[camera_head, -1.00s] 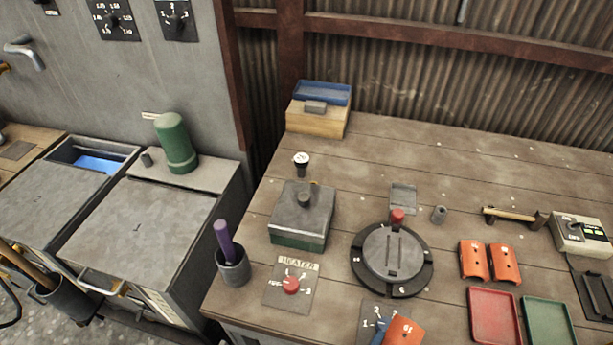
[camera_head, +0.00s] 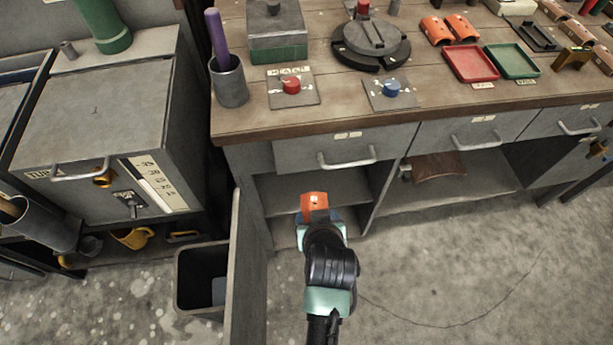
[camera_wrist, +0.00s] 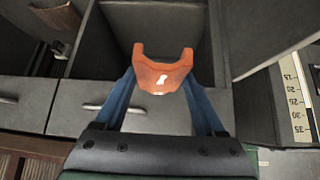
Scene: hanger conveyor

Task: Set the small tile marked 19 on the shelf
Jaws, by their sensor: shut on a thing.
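My gripper (camera_head: 319,215) is shut on a curved orange tile (camera_head: 314,201), in front of the open compartment under the bench. In the wrist view the tile (camera_wrist: 163,72) sits between the blue fingers, with a white mark too blurred to read. The shelf (camera_head: 305,186) is a grey board inside that compartment, below the drawer. In the head view the tile overlaps the shelf's front area; I cannot tell whether they touch. The wrist view shows the compartment's grey interior beyond the tile.
The open cabinet door (camera_head: 248,265) stands just left of my arm, with a dark bin (camera_head: 200,280) beyond it. The closed drawer (camera_head: 335,148) has a protruding handle above the opening. More orange tiles (camera_head: 448,29) lie on the bench. Floor to the right is clear.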

